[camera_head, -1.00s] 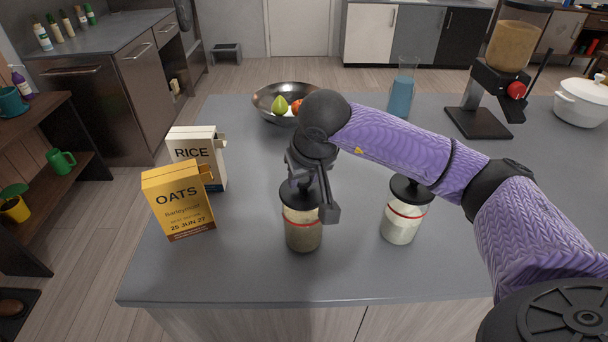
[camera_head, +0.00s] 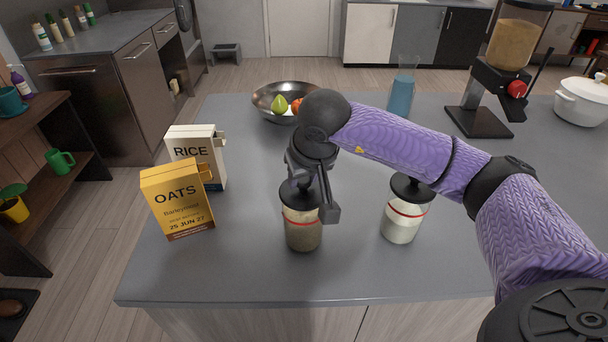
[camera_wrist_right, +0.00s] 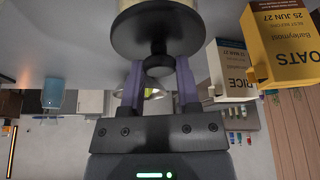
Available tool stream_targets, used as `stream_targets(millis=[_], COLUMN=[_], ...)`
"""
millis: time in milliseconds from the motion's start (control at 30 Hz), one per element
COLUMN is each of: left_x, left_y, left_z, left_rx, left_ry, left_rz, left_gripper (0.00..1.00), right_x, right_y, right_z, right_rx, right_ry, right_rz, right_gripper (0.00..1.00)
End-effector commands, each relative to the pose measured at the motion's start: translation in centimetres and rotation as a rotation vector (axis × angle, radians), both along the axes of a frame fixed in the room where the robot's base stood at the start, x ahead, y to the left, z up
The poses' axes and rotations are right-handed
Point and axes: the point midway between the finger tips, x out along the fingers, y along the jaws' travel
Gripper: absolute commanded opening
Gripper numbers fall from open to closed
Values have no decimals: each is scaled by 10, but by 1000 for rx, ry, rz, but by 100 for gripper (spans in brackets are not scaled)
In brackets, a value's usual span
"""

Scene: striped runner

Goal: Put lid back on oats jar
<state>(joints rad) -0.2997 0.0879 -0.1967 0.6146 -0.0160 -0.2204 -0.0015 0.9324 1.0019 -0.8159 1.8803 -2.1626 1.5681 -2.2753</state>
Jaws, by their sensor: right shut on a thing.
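The glass jar with brownish contents and a red ring (camera_head: 303,234) stands upright near the counter's front. A dark round lid (camera_head: 297,197) is at its mouth, level; I cannot tell whether a thin gap remains. My right gripper (camera_wrist_right: 158,78) is above the jar, shut on the lid's knob (camera_wrist_right: 157,62). In the wrist view the lid's dark disc (camera_wrist_right: 152,32) lies beyond the fingers, with the pale jar behind it. The yellow oats box (camera_head: 178,203) stands left of the jar. My left gripper is not in view.
A lidded jar with white contents (camera_head: 402,222) stands to the right, under my forearm. The rice box (camera_head: 188,145) is behind the oats box. A fruit bowl (camera_head: 265,104), blue-filled glass vessel (camera_head: 400,95), dispenser (camera_head: 482,122) and white pot (camera_head: 582,105) stand farther back.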

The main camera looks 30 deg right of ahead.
Motion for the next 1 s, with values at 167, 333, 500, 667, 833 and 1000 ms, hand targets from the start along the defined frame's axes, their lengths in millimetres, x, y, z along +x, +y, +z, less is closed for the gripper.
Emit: stream_targets(millis=[167,333,500,667,833,1000], left_x=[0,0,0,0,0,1], left_y=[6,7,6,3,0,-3], left_z=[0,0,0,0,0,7], left_rx=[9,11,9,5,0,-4], left_ry=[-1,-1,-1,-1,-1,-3], left_rz=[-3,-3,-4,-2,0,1], left_gripper=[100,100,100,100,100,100], right_x=[0,0,0,0,0,0], right_y=[0,0,0,0,0,0], right_z=[0,0,0,0,0,8], right_rx=[0,0,0,0,0,0], right_ry=[0,0,0,0,0,-1], right_rz=[0,0,0,0,0,0], right_gripper=[0,75,82,100,100,100])
